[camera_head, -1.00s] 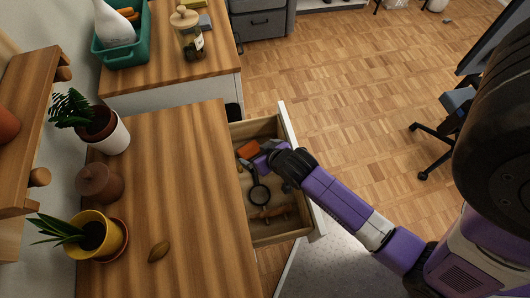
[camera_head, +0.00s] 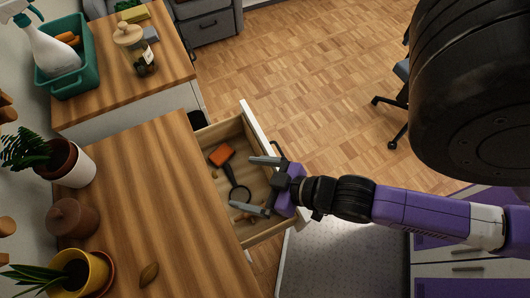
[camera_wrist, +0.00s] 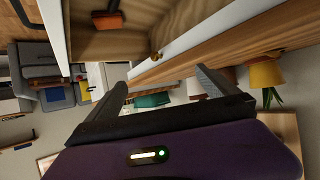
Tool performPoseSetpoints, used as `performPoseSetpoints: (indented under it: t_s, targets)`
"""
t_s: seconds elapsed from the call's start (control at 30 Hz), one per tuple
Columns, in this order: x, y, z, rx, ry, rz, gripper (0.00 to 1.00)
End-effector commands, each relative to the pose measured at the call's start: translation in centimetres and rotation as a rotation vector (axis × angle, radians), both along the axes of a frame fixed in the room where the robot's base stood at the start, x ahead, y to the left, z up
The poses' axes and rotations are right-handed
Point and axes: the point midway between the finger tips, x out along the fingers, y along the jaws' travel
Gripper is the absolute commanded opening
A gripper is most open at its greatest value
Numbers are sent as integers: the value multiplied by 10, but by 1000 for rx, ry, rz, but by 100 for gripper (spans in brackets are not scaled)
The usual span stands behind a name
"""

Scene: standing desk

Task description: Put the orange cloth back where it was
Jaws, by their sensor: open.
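A small orange block-like item (camera_head: 221,155), apparently the folded orange cloth, lies in the open drawer (camera_head: 205,137), near its far end. It also shows at the top of the wrist view (camera_wrist: 108,20). My gripper (camera_head: 245,185) is open and empty, over the drawer with its fingers pointing left. The orange item is just beyond the upper finger, apart from it. In the wrist view both fingers (camera_wrist: 160,82) stand apart with nothing between them.
A dark magnifying glass (camera_head: 239,193) lies in the drawer below my fingers. The wooden desk top (camera_head: 160,190) is left of the drawer, with a yellow plant pot (camera_head: 92,272) and a brown seed-like thing (camera_head: 148,274). A teal bin (camera_head: 75,78) stands farther back.

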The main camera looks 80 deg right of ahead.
Motion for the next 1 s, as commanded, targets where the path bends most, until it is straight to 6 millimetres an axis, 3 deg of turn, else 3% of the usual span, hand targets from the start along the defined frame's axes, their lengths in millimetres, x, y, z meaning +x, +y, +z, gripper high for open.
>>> performPoseSetpoints:
  t_s: [0.03,0.2,0.33,0.5,1.0]
  targets:
    - [-13,10,17,-6,-31,37,98]
    - [-37,33,75,-19,-155,117,98]
    - [-45,39,101,-26,-210,144,98]
    - [-47,41,109,-29,-229,151,98]
    - [-47,41,108,-28,-227,150,98]
